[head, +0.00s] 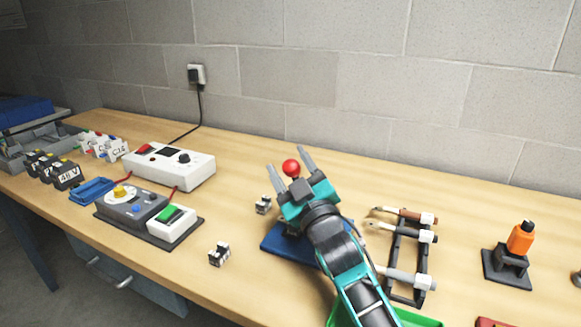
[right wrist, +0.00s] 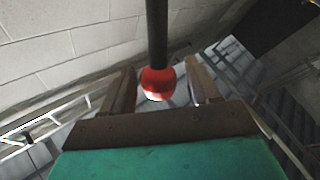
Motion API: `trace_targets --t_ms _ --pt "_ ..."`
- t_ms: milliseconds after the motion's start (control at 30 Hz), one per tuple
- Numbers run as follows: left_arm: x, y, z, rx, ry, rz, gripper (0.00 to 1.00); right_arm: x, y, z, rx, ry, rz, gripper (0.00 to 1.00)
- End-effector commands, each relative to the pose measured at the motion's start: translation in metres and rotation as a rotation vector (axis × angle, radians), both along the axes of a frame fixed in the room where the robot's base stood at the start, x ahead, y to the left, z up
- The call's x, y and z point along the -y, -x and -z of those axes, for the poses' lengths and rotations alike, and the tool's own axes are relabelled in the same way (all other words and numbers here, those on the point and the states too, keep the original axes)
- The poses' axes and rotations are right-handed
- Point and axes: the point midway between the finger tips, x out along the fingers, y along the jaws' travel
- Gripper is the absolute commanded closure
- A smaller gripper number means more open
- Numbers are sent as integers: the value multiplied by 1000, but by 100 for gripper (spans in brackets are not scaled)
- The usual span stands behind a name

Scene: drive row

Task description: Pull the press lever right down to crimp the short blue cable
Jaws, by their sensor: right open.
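The press lever shows its red ball knob (head: 291,168) in the head view. The right wrist view shows the knob (right wrist: 158,83) on a black rod (right wrist: 156,35). My right gripper (head: 285,158) is open, with one finger on each side of the knob; in the right wrist view the fingers (right wrist: 159,66) stand apart from it. The press's blue base (head: 284,246) lies under my right arm, which hides most of the press. I cannot make out the short blue cable. My left gripper is not in view.
A black rack (head: 395,265) with several cable pieces stands right of my arm. A green tray (head: 415,319) is at the front edge. An orange-topped device (head: 520,238) stands further right. Small connectors (head: 219,253) and a tester box (head: 170,166) are to the left.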

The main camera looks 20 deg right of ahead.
Motion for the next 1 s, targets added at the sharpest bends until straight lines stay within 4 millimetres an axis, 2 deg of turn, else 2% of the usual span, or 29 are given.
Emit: trace_targets --t_ms 167,400,600,967,1000 --pt "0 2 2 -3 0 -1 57 0 11 5 -2 0 0 39" --pt "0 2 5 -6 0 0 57 0 46 18 -4 0 0 39" --pt "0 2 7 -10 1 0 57 0 66 24 -1 -1 0 39" --pt "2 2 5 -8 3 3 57 0 71 25 0 0 0 39" --pt "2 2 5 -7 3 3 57 0 71 25 0 0 0 42"
